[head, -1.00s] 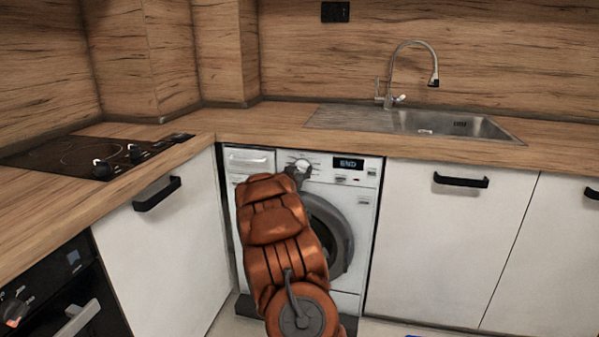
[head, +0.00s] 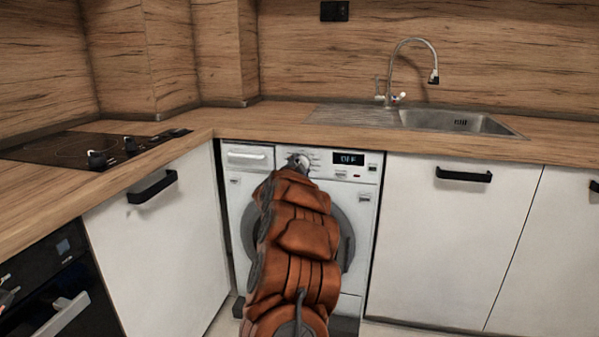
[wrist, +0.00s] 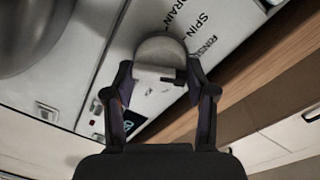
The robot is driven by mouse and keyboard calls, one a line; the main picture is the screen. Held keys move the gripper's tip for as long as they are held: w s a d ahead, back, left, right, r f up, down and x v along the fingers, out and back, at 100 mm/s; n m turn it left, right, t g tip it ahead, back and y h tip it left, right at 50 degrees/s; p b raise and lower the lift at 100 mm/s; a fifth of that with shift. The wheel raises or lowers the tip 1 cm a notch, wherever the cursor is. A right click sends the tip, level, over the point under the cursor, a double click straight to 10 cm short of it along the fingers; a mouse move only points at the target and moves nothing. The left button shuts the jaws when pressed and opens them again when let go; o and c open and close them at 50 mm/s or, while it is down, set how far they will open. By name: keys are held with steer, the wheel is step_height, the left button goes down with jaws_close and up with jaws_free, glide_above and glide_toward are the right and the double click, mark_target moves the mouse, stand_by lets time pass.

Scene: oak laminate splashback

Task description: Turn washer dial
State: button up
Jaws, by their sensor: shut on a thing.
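The washer (head: 345,200) stands under the counter, in the corner between the white cabinets. Its round silver-grey dial (head: 301,159) is on the top panel, left of the lit display (head: 348,159), which seems to read OFF. In the wrist view the dial (wrist: 162,50) sits between the two fingers of my gripper (wrist: 159,68), which is shut on it. Printed words, SPIN among them, show beside the dial. In the head view my orange arm covers much of the round door, and my gripper is mostly hidden at the dial.
A wooden counter (head: 250,125) runs above the washer, with a sink (head: 460,122) to the right and a black hob (head: 75,150) to the left. White cabinets (head: 450,245) flank the washer. An oven (head: 55,290) is at the lower left.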

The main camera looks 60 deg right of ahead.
steer(key=m+b, duration=0.2)
steer(key=m, duration=0.2)
steer(key=shift+m+b, duration=0.3)
stand_by(0.3)
steer(key=o, duration=1.2)
steer(key=shift+c, duration=0.2)
steer(key=v, duration=1.2)
steer(key=shift+s, duration=0.2)
steer(key=shift+r, duration=0.1)
